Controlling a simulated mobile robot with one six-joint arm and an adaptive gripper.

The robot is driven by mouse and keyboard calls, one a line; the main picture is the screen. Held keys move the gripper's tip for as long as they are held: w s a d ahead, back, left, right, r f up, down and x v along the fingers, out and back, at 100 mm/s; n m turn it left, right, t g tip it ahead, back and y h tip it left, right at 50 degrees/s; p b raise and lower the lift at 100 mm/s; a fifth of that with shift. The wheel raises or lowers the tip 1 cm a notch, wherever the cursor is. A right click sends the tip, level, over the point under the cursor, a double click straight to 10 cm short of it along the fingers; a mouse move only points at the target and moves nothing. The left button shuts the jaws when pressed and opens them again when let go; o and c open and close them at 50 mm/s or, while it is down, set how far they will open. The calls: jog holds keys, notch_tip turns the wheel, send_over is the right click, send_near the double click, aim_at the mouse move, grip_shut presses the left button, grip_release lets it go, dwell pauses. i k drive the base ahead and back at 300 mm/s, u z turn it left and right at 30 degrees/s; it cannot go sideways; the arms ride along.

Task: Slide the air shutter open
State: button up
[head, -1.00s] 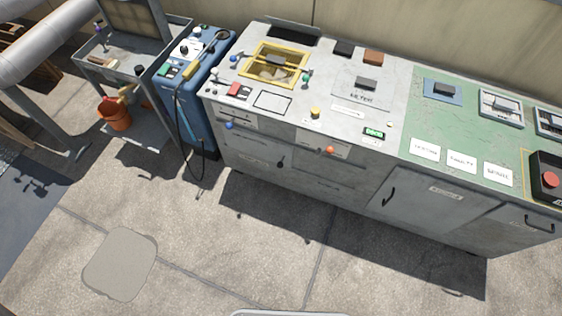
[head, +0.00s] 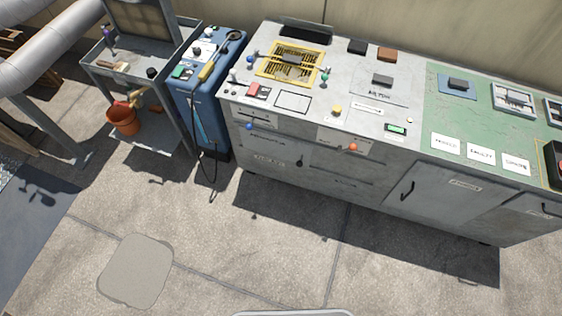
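I cannot tell for sure which part is the air shutter. A blue knob (head: 250,126) sits on a labelled plate on the cabinet's front, at the left. An orange knob (head: 352,147) sits on another plate to its right. The lettering is too small to read. My gripper is not in view.
A blue machine (head: 205,95) with a hose stands left of the cabinet. A grey cart (head: 100,62) and an orange bucket (head: 122,118) are farther left. A green worktop (head: 440,115) joins at the right. The concrete floor (head: 240,250) in front is clear.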

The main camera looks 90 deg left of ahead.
aim_at(279, 146)
jog(key=k, duration=2.35)
jog(key=u, duration=1.25)
jog(key=i, duration=0.95)
